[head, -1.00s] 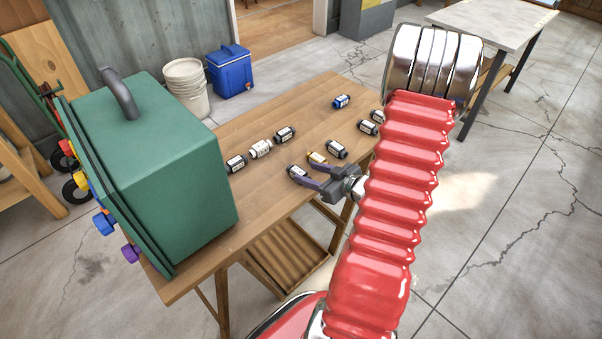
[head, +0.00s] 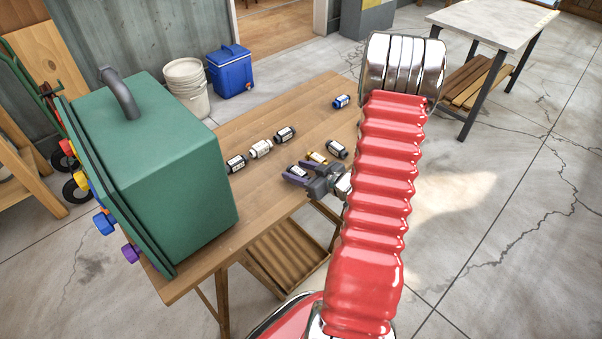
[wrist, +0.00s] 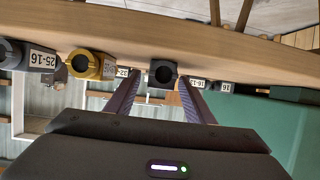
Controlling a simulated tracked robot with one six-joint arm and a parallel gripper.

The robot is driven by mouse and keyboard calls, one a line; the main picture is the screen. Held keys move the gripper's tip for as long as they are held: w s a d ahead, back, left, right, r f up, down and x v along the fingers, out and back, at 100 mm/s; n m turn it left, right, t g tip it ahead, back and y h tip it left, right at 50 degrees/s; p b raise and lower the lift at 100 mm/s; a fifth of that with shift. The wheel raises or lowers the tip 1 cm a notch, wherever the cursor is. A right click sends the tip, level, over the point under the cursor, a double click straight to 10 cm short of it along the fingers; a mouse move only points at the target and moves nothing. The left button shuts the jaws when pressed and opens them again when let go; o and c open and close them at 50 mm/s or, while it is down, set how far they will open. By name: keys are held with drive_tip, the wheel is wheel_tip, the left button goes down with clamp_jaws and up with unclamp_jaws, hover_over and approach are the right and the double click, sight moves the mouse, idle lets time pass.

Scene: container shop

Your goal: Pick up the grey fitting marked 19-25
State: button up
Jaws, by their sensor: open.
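My gripper (head: 293,172) is open at the near edge of the wooden table (head: 215,245). Its fingers reach around a dark grey fitting (head: 298,169) with a white label. In the wrist view this fitting (wrist: 162,73) shows end-on between the fingertips, apart from both; its marking is out of sight there. I cannot read 19-25 on any fitting. A yellow fitting (head: 317,158) lies just beyond the gripper, and a dark fitting (head: 336,149) lies to the right of it. In the wrist view, that dark fitting (wrist: 28,57) is marked 25-16.
A dark fitting (head: 236,163), a whitish one (head: 261,148), another dark one (head: 285,134) and a blue one (head: 341,101) lie farther back. A large green case (head: 170,170) stands on the table's left. The table between the case and the gripper is clear.

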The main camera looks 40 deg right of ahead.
sight(299, 170)
idle(0.5)
drive_tip(key=c, duration=1.1)
drive_tip(key=shift+r, duration=5.05)
